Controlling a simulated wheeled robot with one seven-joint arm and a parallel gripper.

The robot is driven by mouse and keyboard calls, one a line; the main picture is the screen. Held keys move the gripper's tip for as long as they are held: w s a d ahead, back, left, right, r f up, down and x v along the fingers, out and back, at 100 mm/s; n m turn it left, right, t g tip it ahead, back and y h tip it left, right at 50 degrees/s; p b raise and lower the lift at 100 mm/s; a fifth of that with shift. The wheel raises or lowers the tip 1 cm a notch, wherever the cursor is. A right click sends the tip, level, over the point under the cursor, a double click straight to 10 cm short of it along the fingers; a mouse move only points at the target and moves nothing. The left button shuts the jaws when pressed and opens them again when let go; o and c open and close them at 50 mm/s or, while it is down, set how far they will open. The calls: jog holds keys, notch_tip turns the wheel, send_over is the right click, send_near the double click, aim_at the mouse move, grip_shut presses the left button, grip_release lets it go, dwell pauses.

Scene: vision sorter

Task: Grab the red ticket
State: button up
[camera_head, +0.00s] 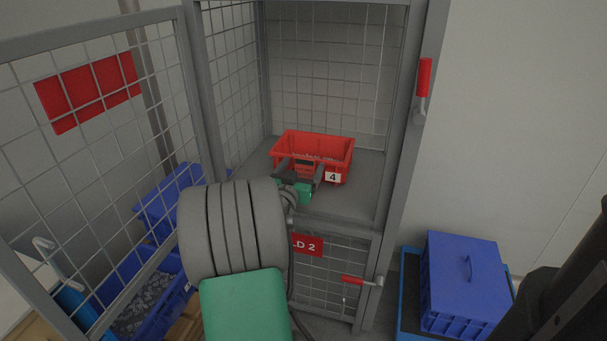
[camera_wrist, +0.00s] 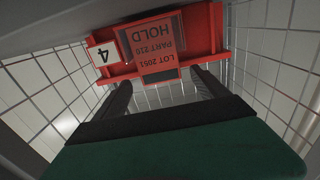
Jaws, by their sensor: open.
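The red ticket (camera_wrist: 152,42) is on the front of a red bin (camera_wrist: 212,30), with dark upside-down print reading HOLD, PART 210 and LOT 2051 in the wrist view. Grey strips frame part of it. The red bin also stands on the cage shelf in the head view (camera_head: 345,150). My gripper (camera_wrist: 163,82) is open, its two dark fingers pointing at the bin's front on either side of the ticket, with nothing held between them. In the head view my gripper (camera_head: 300,170) is at the bin's front and partly hides the ticket.
A white number 4 card (camera_head: 333,177) is on the bin's front, right of my gripper. The mesh cage door (camera_head: 100,110) stands open at left. Blue bins (camera_head: 150,285) lie behind it. A lidded blue crate (camera_head: 465,280) is at lower right. The shelf (camera_head: 360,195) has bare room.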

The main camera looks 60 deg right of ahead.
jog(key=shift+w+d, duration=0.1)
jog(key=shift+d, duration=0.6)
jog(key=c, duration=1.4)
